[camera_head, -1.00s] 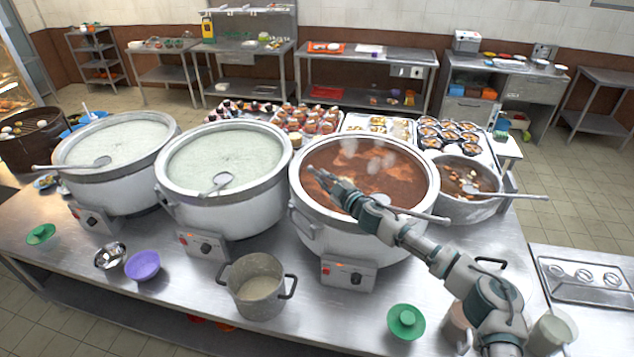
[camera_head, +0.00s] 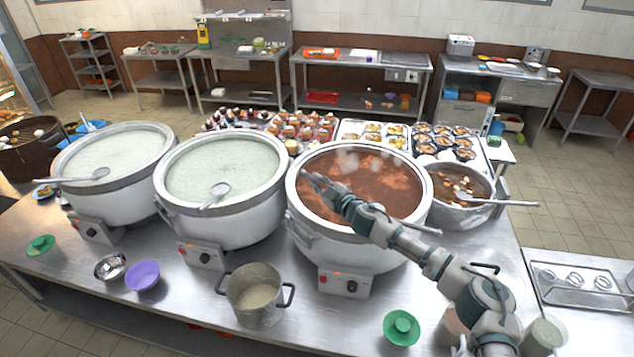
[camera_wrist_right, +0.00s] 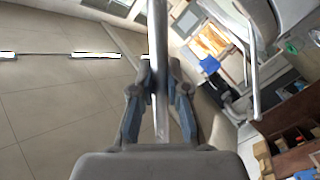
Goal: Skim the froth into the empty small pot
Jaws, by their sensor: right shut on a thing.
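The large pot (camera_head: 402,236) on the right holds reddish-brown liquid (camera_head: 385,185) with paler froth-like patches. My right gripper (camera_head: 313,181) is over the left part of this pot. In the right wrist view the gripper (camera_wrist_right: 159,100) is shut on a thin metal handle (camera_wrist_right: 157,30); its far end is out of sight. My left gripper is not in view.
Two large pots of pale congee (camera_head: 225,165) (camera_head: 115,150) stand to the left, each with a ladle. A brown-liquid pan (camera_head: 455,212) is at right. Food trays stand behind.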

